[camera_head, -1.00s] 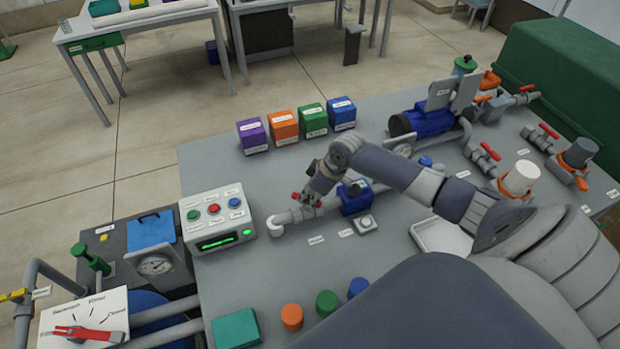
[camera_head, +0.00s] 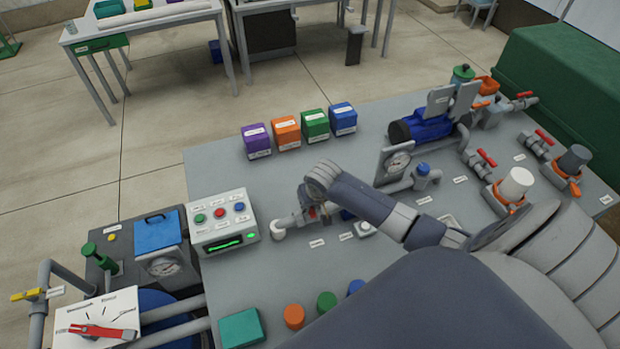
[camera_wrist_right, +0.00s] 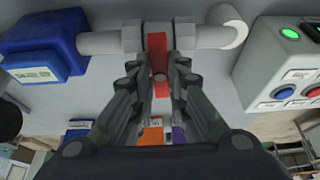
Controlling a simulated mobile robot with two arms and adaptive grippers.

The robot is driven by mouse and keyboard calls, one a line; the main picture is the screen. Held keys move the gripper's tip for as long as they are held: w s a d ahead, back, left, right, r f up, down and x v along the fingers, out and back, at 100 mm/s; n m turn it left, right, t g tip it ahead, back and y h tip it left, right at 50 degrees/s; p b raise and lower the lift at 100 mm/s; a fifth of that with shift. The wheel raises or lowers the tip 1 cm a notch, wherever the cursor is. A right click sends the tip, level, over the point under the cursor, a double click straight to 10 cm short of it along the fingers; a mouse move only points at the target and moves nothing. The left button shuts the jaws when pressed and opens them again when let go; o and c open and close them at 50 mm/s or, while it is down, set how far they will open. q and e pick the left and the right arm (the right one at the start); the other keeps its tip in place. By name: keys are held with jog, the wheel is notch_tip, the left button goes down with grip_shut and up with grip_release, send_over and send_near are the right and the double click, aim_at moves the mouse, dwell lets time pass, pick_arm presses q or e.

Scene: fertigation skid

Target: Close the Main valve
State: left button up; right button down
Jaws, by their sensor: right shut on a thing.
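A valve with a red handle (camera_wrist_right: 158,82) sits in a short grey pipe (camera_wrist_right: 100,42) between a blue box (camera_wrist_right: 42,38) and a white elbow (camera_wrist_right: 229,18). In the right wrist view the handle lies crosswise to the pipe. My right gripper (camera_wrist_right: 160,78) is shut on the handle, one finger on each side. In the head view my right gripper (camera_head: 309,213) is at this valve and covers most of it; a bit of red shows between the fingers. I cannot read a label naming this valve Main. My left gripper is not in view.
A control box with coloured buttons (camera_head: 222,220) stands just left of the valve. Purple (camera_head: 256,140), orange, green and blue boxes stand behind it. The bench front left of my arm is partly clear.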

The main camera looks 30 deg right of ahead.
jog(key=shift+m, duration=0.3)
jog(key=c, duration=1.6)
grip_release()
jog(key=shift+o, duration=0.2)
jog(key=v, duration=1.2)
jog(key=shift+s+a+f, duration=0.1)
